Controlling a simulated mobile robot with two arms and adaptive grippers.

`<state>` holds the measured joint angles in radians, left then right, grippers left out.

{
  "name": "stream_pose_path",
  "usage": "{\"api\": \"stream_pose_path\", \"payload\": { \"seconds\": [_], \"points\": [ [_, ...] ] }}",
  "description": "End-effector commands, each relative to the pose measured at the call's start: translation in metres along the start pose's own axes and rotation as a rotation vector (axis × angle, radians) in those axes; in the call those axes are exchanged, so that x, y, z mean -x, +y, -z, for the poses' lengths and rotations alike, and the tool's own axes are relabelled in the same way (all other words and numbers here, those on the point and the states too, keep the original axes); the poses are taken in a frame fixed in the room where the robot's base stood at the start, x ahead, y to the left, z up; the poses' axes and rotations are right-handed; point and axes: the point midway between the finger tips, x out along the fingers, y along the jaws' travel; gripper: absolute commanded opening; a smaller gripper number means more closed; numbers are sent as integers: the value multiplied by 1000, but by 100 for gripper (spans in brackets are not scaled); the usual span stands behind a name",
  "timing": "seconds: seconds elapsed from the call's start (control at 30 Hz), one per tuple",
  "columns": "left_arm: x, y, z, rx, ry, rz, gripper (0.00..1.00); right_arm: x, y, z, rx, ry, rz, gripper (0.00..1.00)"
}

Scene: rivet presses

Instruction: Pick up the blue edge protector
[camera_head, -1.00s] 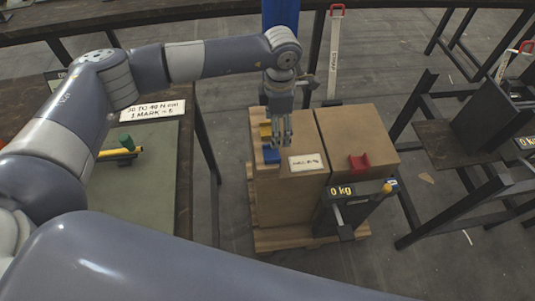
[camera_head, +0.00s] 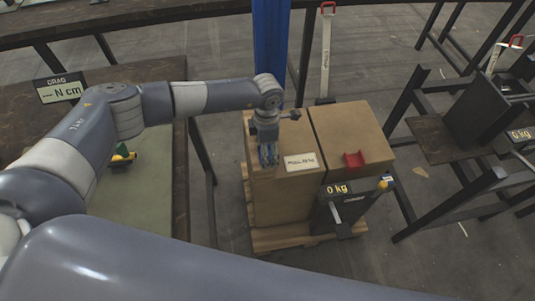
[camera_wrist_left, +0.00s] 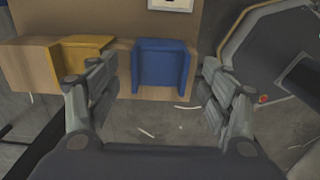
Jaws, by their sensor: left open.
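The blue edge protector (camera_wrist_left: 162,62) sits on the edge of a cardboard box, centred between my left gripper's fingers in the left wrist view. My left gripper (camera_wrist_left: 158,88) is open, one finger on each side of the protector, with visible gaps. In the head view my left gripper (camera_head: 268,157) points down over the left box's top and mostly hides the blue protector. A yellow edge protector (camera_wrist_left: 76,58) sits on the same edge, left of the blue one in the wrist view. My right gripper is not in view.
A red edge protector (camera_head: 354,160) sits on the right box (camera_head: 350,125). A white label (camera_head: 301,162) lies beside my left gripper. A "0 kg" display (camera_head: 338,190) stands in front of the boxes. A blue column (camera_head: 270,45) rises behind. A workbench (camera_head: 180,160) is at left.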

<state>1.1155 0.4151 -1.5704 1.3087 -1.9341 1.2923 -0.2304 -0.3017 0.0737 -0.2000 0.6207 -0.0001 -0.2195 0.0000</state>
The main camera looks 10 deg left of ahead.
Motion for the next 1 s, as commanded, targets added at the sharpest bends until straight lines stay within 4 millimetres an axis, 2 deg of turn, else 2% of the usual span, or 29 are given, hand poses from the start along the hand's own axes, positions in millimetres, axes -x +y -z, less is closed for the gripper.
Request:
{"api": "stream_pose_path", "payload": {
  "seconds": [0.27, 0.47, 0.5, 0.83, 1.0],
  "points": [
    [-4, 1, 0, 1, 0, -2, 73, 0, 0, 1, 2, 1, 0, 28],
    [-4, 1, 0, 1, 0, -1, 28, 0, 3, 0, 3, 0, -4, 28],
    [-4, 1, 0, 1, 0, -1, 26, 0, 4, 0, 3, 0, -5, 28],
    [-1, 1, 0, 1, -1, -2, 26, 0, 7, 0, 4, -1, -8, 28],
    [23, 2, 0, 0, -2, -4, 26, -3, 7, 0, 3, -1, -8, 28]
  ]
}}
